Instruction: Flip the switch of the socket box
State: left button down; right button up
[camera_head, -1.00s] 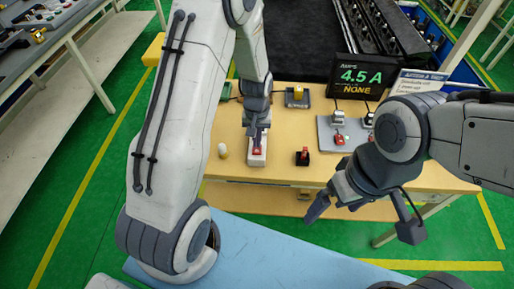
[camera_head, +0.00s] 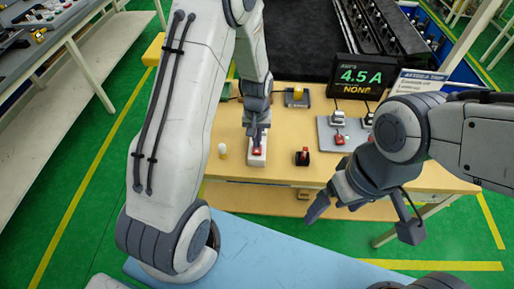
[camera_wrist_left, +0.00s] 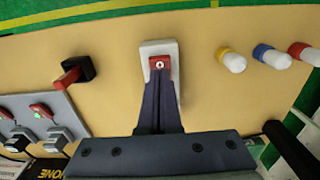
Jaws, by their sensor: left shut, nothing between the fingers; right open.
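The socket box (camera_head: 257,159) is a white block with a red switch (camera_head: 257,150) on the wooden table. In the left wrist view the white box (camera_wrist_left: 170,49) lies straight ahead, with the red switch (camera_wrist_left: 159,62) at the fingertips. My left gripper (camera_head: 259,137) is shut and empty, its tips at or just over the switch; I cannot tell whether they touch. They cover part of the box. My right gripper (camera_head: 361,216) is open and empty in front of the table's near edge, well to the right of the box.
A black block with a red lever (camera_head: 302,156) stands right of the box. A grey panel (camera_head: 327,136) with red switches is further right. A display (camera_head: 361,77) reads 4.5 A, NONE. Several coloured-capped pegs, one blue-ringed (camera_wrist_left: 273,56), stand beside the box.

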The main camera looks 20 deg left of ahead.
aim_at(257, 150)
pick_arm(q)
jog(key=shift+f+b, duration=0.95)
jog(key=shift+f, duration=0.4)
dwell(0.6)
jog(key=shift+r, duration=0.1)
notch_tip(257, 150, up, 7)
jog(key=p, duration=0.6)
dwell(0.4)
